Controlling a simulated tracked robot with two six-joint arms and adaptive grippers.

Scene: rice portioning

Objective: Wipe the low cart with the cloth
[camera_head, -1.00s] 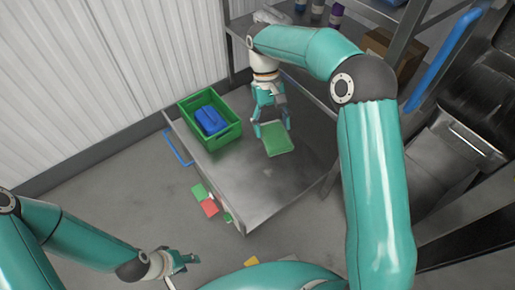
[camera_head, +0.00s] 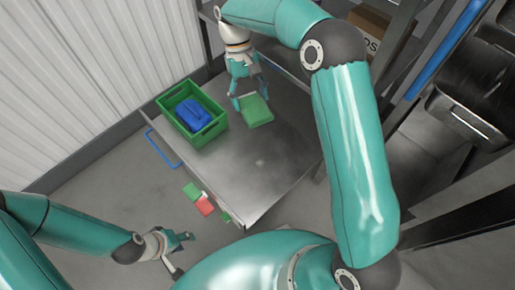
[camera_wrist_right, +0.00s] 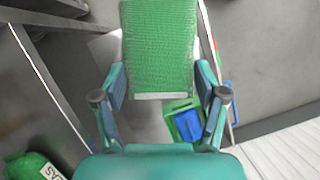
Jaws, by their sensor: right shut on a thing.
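The low cart (camera_head: 238,173) is a grey metal surface in the middle of the head view, with a blue handle (camera_head: 163,149) on its left. The green cloth (camera_head: 257,110) is held over the far part of the cart top. My right gripper (camera_head: 251,101) is shut on the cloth; in the right wrist view the cloth (camera_wrist_right: 160,45) fills the space between and beyond the fingers. I cannot tell whether the cloth touches the surface. My left gripper (camera_head: 186,243) is low at the left, off the cart and empty, its fingers apart.
A green crate (camera_head: 219,127) with a blue item (camera_head: 196,115) inside stands at the cart's far left corner. Red and green cards (camera_head: 205,206) are at the near left edge. A metal shelf with a cardboard box (camera_head: 370,21) stands behind. The cart's near middle is bare.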

